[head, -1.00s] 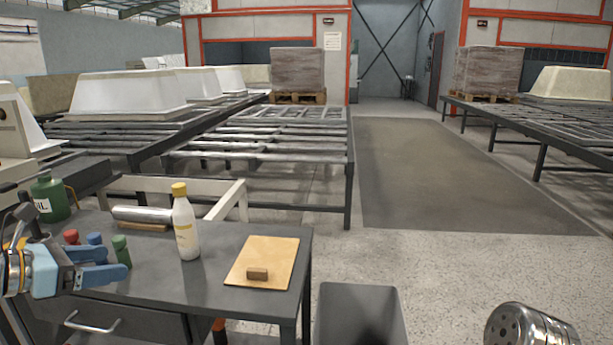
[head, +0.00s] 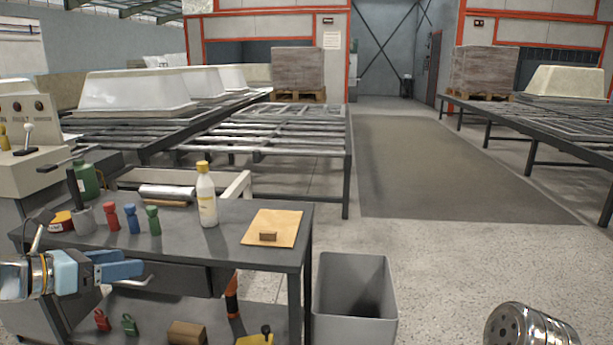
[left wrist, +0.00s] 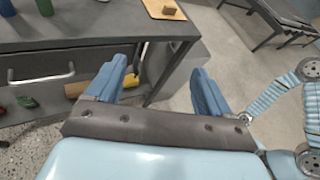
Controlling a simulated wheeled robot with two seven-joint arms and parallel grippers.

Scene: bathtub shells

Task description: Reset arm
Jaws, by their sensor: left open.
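My left gripper (head: 122,264) is at the lower left of the head view, in front of the grey workbench (head: 260,247) and below the level of its top. Its two blue fingers are apart with nothing between them. In the left wrist view the left gripper (left wrist: 160,90) is also open and empty, with the bench edge and floor beyond it. At the lower right of the head view a rounded metal part of my right arm (head: 528,328) shows. My right gripper is not in view.
The bench top holds red, blue and green small bottles (head: 132,218), a white bottle with yellow cap (head: 207,195) and a wooden board (head: 272,228) with a small block. A grey bin (head: 355,300) stands right of the bench. Roller tables (head: 290,135) and tub shells (head: 135,92) stand behind. Floor at right is clear.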

